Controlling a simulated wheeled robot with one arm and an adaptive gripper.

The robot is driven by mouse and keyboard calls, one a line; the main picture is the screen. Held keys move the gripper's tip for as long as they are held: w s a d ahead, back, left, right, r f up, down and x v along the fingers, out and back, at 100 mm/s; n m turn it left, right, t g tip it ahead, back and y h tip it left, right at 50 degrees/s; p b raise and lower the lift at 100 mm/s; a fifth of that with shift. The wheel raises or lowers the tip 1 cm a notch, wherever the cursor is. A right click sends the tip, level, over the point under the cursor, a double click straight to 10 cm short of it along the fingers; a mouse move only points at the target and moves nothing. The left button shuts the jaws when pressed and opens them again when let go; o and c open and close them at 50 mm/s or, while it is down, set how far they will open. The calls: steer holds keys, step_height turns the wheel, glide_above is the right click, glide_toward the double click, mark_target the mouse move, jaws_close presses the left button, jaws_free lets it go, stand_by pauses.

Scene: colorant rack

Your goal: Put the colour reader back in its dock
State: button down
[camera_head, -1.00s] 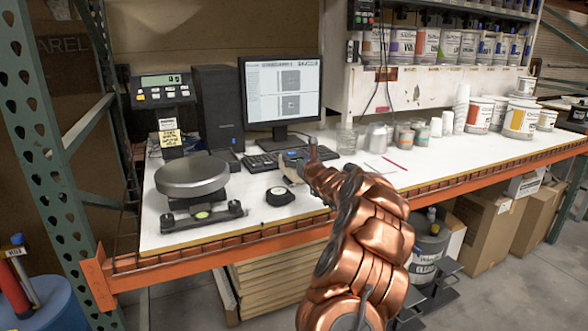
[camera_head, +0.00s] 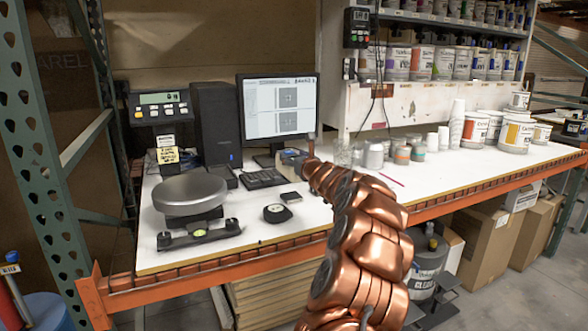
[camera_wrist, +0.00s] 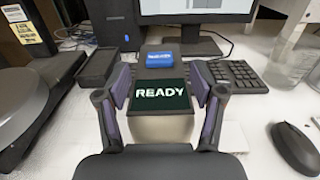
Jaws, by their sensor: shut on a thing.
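The colour reader (camera_wrist: 160,128) has a pale body and a dark screen reading READY. In the wrist view it sits between the two fingers of my gripper (camera_wrist: 160,86), which is shut on it. A blue panel with white lettering shows just beyond the screen; I cannot tell whether it belongs to the reader. In the head view my gripper (camera_head: 309,160) is over the bench near the monitor's foot, partly hidden by my arm. A low dark block (camera_wrist: 98,67) lies left of the reader, beside the computer tower; I cannot tell whether it is the dock.
The keyboard (camera_wrist: 234,75), mouse (camera_wrist: 295,150) and a clear glass (camera_wrist: 291,66) are on the right in the wrist view. The bench's front middle is mostly clear.

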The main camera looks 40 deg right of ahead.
steer(key=shift+r+p, duration=0.3)
steer(key=shift+r, duration=1.5)
